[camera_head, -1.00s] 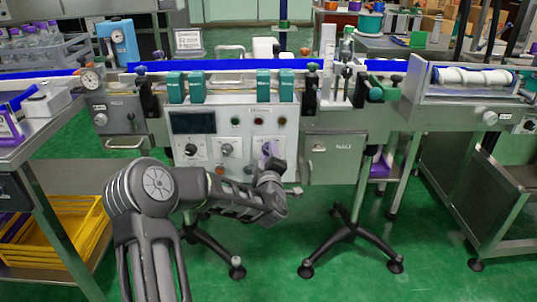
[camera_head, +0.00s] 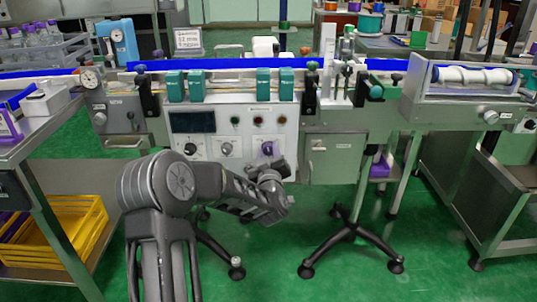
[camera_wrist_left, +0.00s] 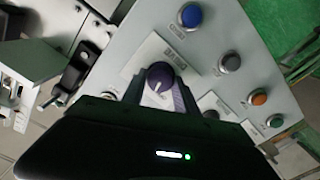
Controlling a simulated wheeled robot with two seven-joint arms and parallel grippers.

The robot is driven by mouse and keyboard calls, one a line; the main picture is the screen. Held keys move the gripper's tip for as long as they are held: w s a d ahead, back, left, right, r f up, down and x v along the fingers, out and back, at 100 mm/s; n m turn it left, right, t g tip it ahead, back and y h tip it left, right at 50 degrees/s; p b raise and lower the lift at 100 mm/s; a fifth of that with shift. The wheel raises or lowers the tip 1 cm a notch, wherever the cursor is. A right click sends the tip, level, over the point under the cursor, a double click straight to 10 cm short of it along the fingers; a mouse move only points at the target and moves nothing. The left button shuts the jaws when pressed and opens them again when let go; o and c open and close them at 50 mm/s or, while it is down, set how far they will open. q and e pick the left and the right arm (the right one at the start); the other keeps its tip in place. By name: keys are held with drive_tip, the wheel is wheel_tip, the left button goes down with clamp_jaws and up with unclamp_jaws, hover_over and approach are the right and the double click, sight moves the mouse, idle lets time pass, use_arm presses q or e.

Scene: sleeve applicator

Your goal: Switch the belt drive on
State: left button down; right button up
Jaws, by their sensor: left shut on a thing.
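The control panel (camera_head: 208,138) is a white box on the front of the conveyor. The lower part of the knob is hidden by the gripper in the head view. My right gripper is not in view.
The panel also carries a black knob (camera_head: 190,149), a grey dial (camera_head: 226,149) and small buttons, including a blue one (camera_wrist_left: 190,15) and an orange one (camera_wrist_left: 258,97). Green guide blocks (camera_head: 175,86) line the conveyor above. A yellow crate (camera_head: 62,235) stands low at left.

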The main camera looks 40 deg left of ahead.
use_arm(q)
drive_tip(key=m, duration=0.3)
drive_tip(key=shift+d, duration=0.1)
drive_tip(key=m, duration=0.2)
drive_tip(key=shift+m, duration=0.3)
drive_tip(key=m+p, duration=0.1)
drive_tip(key=m, duration=0.2)
drive_tip(key=shift+m, duration=0.3)
drive_tip(key=shift+m+p, duration=0.75)
drive_tip(key=shift+m, duration=0.75)
drive_tip(key=shift+f, duration=0.1)
drive_tip(key=c, duration=0.9)
unclamp_jaws()
drive_tip(key=shift+c, duration=0.2)
